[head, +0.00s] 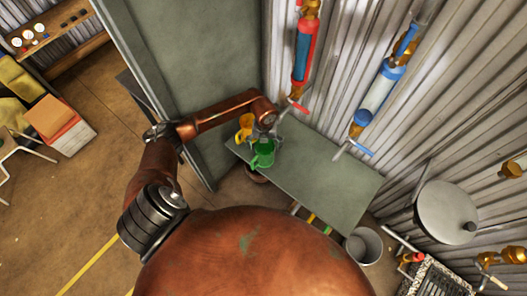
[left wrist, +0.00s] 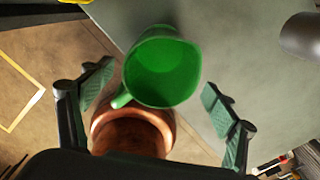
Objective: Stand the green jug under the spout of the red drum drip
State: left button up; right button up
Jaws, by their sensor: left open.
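The green jug (head: 263,154) stands on the grey-green table near its left edge. It also shows in the left wrist view (left wrist: 165,70), its open mouth facing the camera. My left gripper (head: 268,134) is open at the jug, and in the left wrist view its two fingers are spread on either side of it, with gaps visible. The red drum drip (head: 303,52), a red and blue cylinder with brass fittings, is mounted on the corrugated wall above the table. Its red lever (head: 298,105) shows low down; the spout outlet is not clear. My right gripper is out of view.
A yellow jug (head: 245,127) stands close behind the green one. A blue and white drum (head: 380,92) hangs further right on the wall. The table (head: 325,180) is clear to the right. A metal bucket (head: 363,246) is on the floor beyond the table's right end.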

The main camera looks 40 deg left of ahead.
pick_arm(q)
notch_tip(320, 180, up, 4)
jog(key=shift+f, duration=0.15)
jog(key=shift+d, duration=0.1)
dwell(0.5)
